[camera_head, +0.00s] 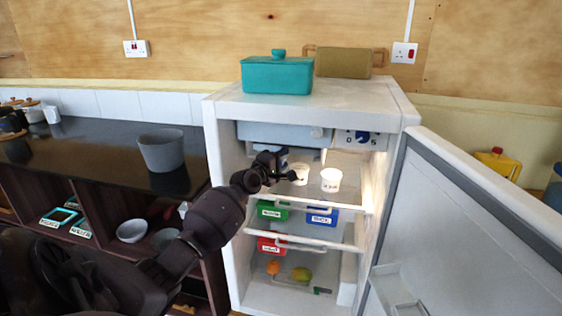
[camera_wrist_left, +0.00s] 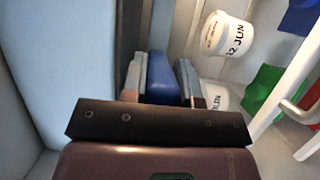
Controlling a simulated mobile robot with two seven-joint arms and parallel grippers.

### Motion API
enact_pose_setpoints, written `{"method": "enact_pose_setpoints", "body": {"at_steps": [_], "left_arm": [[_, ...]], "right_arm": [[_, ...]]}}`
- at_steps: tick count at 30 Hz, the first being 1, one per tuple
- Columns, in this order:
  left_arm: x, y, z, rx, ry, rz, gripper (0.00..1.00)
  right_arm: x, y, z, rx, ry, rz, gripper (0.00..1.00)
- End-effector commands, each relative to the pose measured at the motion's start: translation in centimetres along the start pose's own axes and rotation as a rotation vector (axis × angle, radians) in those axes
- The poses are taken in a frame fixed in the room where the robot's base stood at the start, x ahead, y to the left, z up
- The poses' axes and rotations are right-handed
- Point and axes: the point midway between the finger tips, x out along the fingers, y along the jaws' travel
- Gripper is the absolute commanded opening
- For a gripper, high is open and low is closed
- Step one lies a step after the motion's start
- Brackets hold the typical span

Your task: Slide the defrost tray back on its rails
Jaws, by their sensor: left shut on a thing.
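The white fridge (camera_head: 226,190) stands open. My left gripper (camera_head: 280,163) reaches into its upper part, below the pale blue box (camera_head: 280,133) under the fridge top. In the left wrist view my left gripper's fingers (camera_wrist_left: 160,82) are shut on a dark blue piece (camera_wrist_left: 166,80). Only a small part of that piece shows between them, so I cannot tell if it belongs to the defrost tray. A large pale blue panel (camera_wrist_left: 50,70) fills the left of that view. I cannot make out the rails.
Green (camera_head: 270,211), blue (camera_head: 322,215) and red (camera_head: 270,246) boxes sit lower. The open door (camera_head: 470,230) bounds the right, the dark counter (camera_head: 90,140) the left.

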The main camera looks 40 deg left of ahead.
Motion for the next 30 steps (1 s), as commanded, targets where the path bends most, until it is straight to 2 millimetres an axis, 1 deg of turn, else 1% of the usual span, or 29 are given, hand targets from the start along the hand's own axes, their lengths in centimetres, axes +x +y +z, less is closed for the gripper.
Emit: {"method": "enact_pose_setpoints", "body": {"at_steps": [17,18,23,30], "left_arm": [[0.44,0.04,-0.19,0.001,0.000,0.001,0.00],[0.43,0.06,-0.19,0.000,0.000,0.001,0.32],[0.43,0.08,-0.19,0.000,0.000,0.001,0.56],[0.41,-0.03,-0.18,0.000,0.000,-0.001,0.57]], "right_arm": [[0.13,-0.07,0.46,0.001,-0.005,0.000,0.43],[0.12,-0.08,0.43,0.002,-0.005,0.000,0.43],[0.12,-0.13,0.42,0.004,-0.005,0.000,0.43],[0.13,-0.14,0.43,0.004,-0.005,0.000,0.43]]}}
